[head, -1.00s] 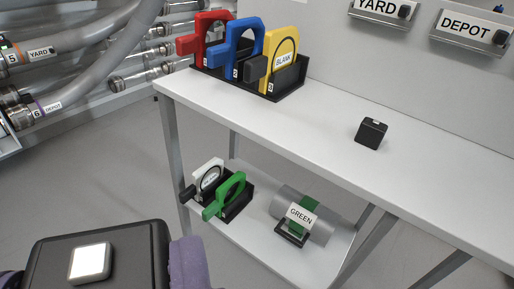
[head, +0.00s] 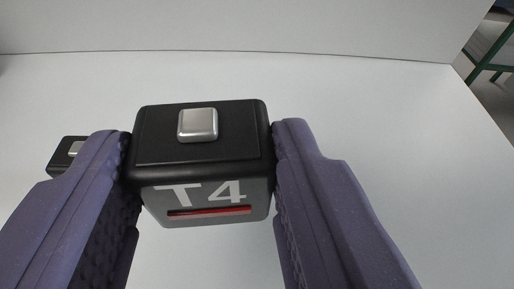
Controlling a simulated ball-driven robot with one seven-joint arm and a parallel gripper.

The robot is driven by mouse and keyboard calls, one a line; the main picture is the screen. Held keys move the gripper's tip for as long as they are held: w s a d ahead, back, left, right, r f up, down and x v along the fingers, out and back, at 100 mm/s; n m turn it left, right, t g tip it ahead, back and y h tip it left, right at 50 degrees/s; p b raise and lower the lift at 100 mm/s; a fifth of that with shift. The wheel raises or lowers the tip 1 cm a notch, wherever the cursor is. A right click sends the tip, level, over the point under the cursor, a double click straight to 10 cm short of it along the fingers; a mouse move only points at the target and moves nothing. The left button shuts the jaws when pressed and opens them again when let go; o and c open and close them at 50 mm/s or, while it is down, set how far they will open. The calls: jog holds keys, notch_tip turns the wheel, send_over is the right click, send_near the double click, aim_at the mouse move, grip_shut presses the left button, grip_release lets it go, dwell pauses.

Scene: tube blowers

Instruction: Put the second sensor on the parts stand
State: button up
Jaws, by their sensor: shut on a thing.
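My gripper (head: 204,170) is shut on a black box-shaped sensor (head: 160,118). The sensor has a silver square button on top, and its grey front is marked T4 above a red strip. It sits between the two purple fingers, over the white top of the stand (head: 400,130). I cannot tell whether its underside touches the surface. Another small black sensor (head: 62,158) with a pale button is on the stand top at the left, partly hidden by my left finger.
A pale upright panel (head: 230,25) runs along the back of the top. The right edge of the top drops to a grey floor, with a green frame (head: 490,62) beyond. The surface right of my gripper is clear.

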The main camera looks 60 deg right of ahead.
jog(key=s+a+f+m+g+h, duration=0.1)
jog(key=s+a+f, duration=0.1)
jog(key=a, duration=0.4)
jog(key=s+d+b, duration=0.1)
jog(key=d, duration=0.4)
jog(key=s+d+f+b, duration=0.1)
jog(key=d, duration=0.3)
jog(key=s+d+b, duration=0.1)
jog(key=d, duration=0.4)
jog(key=shift+s+d+f, duration=0.25)
jog(key=shift+s+d, duration=0.1)
jog(key=shift+s, duration=0.05)
jog(key=f, duration=0.1)
jog(key=f+b, duration=0.1)
jog(key=f, duration=0.1)
jog(key=shift+s+d+b, duration=0.1)
jog(key=shift+d+b, duration=0.15)
jog(key=shift+b, duration=0.1)
jog(key=shift+f, duration=0.2)
jog(key=shift+f, duration=0.2)
jog(key=o, duration=1.1)
